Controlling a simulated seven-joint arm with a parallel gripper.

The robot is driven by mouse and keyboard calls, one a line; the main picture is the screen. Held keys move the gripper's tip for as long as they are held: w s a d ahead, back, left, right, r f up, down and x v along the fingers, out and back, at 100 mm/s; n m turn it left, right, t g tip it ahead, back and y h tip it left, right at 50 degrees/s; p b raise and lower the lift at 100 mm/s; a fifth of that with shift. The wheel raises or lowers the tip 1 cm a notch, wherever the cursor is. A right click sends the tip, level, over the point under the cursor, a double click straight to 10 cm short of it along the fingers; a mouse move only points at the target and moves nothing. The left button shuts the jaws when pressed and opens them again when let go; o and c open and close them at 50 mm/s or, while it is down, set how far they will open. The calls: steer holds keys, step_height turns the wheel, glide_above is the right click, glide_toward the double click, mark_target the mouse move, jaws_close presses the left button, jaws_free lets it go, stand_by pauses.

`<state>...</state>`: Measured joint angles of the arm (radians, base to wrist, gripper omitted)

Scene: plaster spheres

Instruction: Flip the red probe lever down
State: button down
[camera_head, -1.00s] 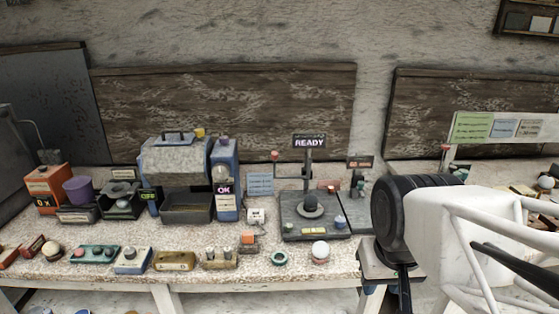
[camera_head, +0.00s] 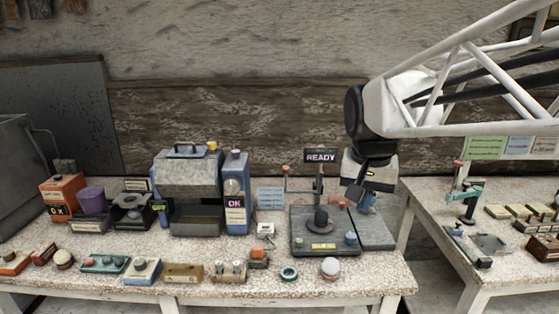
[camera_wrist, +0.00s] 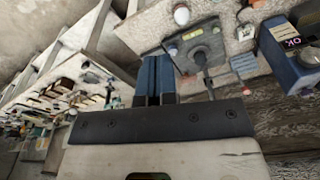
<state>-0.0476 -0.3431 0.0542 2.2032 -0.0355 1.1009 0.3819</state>
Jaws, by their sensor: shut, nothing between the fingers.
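The test stand (camera_head: 310,248) is a dark base with a black round part, a post and a READY sign (camera_head: 320,156). A red knob (camera_head: 285,169) sits raised at the left end of a thin arm off the post; it looks like the probe lever. A small red part (camera_head: 337,202) also shows right of the post. My gripper (camera_head: 362,205) hangs over the right side of the stand, right of the post, with its blue fingers together and empty. In the wrist view the fingers (camera_wrist: 155,78) are closed, with the stand (camera_wrist: 190,48) beyond them.
A grey and blue machine (camera_head: 236,200) with an OK label stands left of the stand. A white ball (camera_head: 330,267) and a green ring (camera_head: 289,273) lie in front. A second table (camera_head: 480,200) is at the right, across a gap.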

steer(key=w+a+r+m+g, duration=0.1)
steer(key=w+a+r+m, duration=0.1)
steer(key=w, duration=0.7)
steer(key=w+a+r+m, duration=0.2)
steer(key=w+a, duration=0.1)
steer(key=w, duration=0.7)
steer(key=w+a+r+m+g, duration=0.1)
steer(key=w+a+r+m, duration=0.1)
steer(key=w, duration=0.7)
steer(key=w+a+f+m, duration=0.2)
steer(key=w+a, duration=0.2)
steer(key=w, duration=0.4)
steer(key=w+a+f+m+g+h, duration=0.1)
steer(key=w+a+f, duration=0.2)
steer(key=w, duration=0.5)
steer(key=w+a+f+m, duration=0.2)
steer(key=w+a, duration=0.3)
steer(key=w, duration=0.3)
steer(key=shift+f+m+g, duration=0.15)
steer(key=shift+m+g, duration=0.15)
steer(key=shift+g, duration=0.1)
steer(key=shift+d+f, duration=0.1)
steer(key=shift+f, duration=0.05)
steer(key=s+d+f, duration=0.3)
steer(key=s+f, duration=0.2)
steer(key=f, duration=0.5)
steer(key=shift+d+f, duration=0.2)
steer(key=shift+f, duration=0.2)
